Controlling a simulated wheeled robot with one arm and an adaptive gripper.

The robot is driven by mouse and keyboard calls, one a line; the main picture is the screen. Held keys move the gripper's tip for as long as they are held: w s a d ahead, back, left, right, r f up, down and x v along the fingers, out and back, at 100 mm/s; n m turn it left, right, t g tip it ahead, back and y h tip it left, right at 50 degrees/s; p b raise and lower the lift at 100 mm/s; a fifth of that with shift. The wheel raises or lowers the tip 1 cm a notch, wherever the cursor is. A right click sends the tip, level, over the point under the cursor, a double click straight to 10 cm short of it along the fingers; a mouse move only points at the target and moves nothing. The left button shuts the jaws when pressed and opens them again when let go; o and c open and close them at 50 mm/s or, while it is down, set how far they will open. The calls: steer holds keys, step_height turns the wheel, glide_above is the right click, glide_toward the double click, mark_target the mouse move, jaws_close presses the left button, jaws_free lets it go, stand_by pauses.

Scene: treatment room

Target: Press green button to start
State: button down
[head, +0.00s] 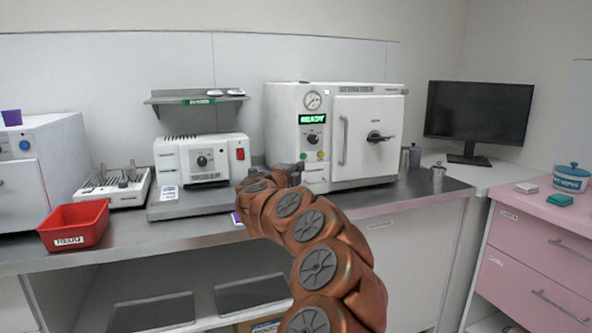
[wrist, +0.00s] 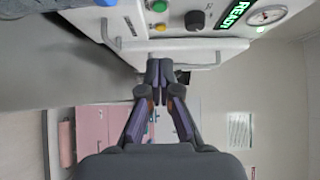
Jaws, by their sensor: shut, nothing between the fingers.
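The white sterilizer (head: 368,141) stands on the counter with its door shut, and its display reads READY. The green button (head: 307,156) sits low on its front panel, below the dark knob (head: 312,138) and beside a yellow button (head: 320,155). In the wrist view the green button (wrist: 160,5) is at the top edge, with the yellow button (wrist: 162,28) just below it. My gripper (wrist: 160,72) is shut and empty, its fingertips in front of the machine and apart from the green button in the picture. In the head view my gripper (head: 288,170) is at the panel's lower left; contact cannot be told.
A white device (head: 203,160) with a red switch stands left of the sterilizer, under a small shelf (head: 196,98). A red bin (head: 73,225) is further left. Metal canisters (head: 438,172) and a monitor (head: 478,112) are to the right. The door handle (head: 345,141) sticks out beside the panel.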

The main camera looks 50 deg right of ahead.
mark_target(304, 156)
steer(key=shift+w+d+p, duration=0.3)
steer(key=shift+w+d, duration=0.45)
steer(key=shift+d, duration=0.75)
steer(key=shift+w+d+p, duration=0.25)
steer(key=shift+w+d, duration=0.55)
steer(key=shift+d, duration=0.7)
steer(key=shift+w+d+p, duration=0.3)
steer(key=shift+w+d, duration=0.45)
steer(key=shift+d, duration=0.75)
steer(key=shift+w+r, duration=0.1)
